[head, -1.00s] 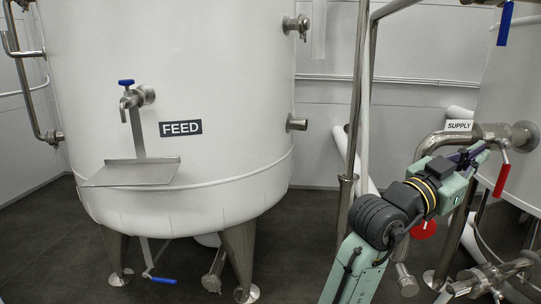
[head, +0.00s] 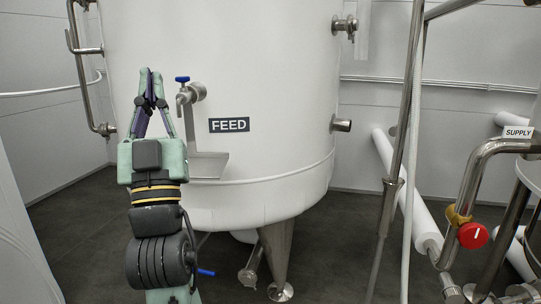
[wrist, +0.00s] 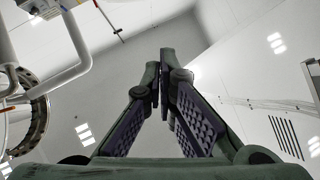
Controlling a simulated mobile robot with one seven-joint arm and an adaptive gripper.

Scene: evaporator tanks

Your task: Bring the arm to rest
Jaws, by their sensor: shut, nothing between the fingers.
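My gripper (head: 150,73) points up in the head view, left of the blue-handled tap on the FEED tank. Its fingertips are together and hold nothing. The wrist view shows the same gripper (wrist: 162,58) with its two fingers meeting at the tips. Behind it there is only ceiling, wall and some pipework. My arm rises from the bottom of the head view and partly hides the tank's metal shelf.
The white FEED tank (head: 262,75) stands behind my arm, with a tap (head: 186,96) and a metal shelf (head: 207,166). Steel pipes (head: 402,140) rise at the right. A red round knob (head: 473,236) sits below the SUPPLY label (head: 518,132).

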